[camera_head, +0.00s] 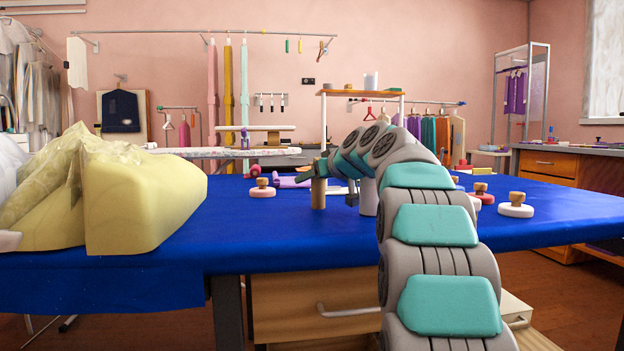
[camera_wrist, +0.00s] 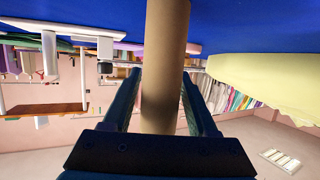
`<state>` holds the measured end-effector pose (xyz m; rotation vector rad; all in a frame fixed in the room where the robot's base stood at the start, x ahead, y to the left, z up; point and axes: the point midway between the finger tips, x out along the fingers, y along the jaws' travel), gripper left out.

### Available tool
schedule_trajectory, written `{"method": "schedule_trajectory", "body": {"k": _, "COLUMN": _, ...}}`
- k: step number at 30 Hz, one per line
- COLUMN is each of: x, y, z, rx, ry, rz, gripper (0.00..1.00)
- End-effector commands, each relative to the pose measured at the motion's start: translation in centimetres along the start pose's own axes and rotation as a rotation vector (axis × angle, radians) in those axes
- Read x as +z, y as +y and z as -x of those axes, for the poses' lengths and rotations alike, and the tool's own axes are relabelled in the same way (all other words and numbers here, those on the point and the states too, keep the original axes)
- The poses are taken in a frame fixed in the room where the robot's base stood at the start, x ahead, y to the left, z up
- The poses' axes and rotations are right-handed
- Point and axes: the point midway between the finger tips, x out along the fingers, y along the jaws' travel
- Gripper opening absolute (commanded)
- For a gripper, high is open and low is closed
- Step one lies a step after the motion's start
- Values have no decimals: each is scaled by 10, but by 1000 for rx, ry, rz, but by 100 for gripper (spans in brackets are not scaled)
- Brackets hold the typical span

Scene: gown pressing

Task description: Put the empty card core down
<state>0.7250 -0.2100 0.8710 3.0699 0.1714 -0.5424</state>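The empty card core (camera_head: 318,194) is a plain brown tube, upright over the blue table, left of my arm's bend. My gripper (camera_head: 312,170) is at its upper part. In the wrist view, which is upside down, the core (camera_wrist: 166,40) runs between the two fingers of my gripper (camera_wrist: 162,72), with a fingertip against each side. Its lower end is cut off there. In the head view its lower end appears at the blue cloth, but I cannot tell whether it touches.
The blue table (camera_head: 250,235) is mostly clear in front of the core. A grey tube (camera_head: 368,197) stands just right. A big yellow padded form (camera_head: 145,205) fills the left.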

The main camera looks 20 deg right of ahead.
Motion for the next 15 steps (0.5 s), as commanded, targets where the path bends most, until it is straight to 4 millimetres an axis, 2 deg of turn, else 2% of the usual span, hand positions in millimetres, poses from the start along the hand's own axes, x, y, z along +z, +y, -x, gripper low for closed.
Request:
{"method": "schedule_trajectory", "body": {"k": 1, "x": 0, "y": 0, "z": 0, "rx": 0, "ry": 0, "rz": 0, "gripper": 65}}
{"method": "schedule_trajectory", "body": {"k": 3, "x": 0, "y": 0, "z": 0, "rx": 0, "ry": 0, "rz": 0, "gripper": 72}}
{"method": "schedule_trajectory", "body": {"k": 11, "x": -1, "y": 0, "z": 0, "rx": 0, "ry": 0, "rz": 0, "gripper": 72}}
{"method": "schedule_trajectory", "body": {"k": 15, "x": -4, "y": 0, "z": 7, "rx": 0, "ry": 1, "rz": 0, "gripper": 72}}
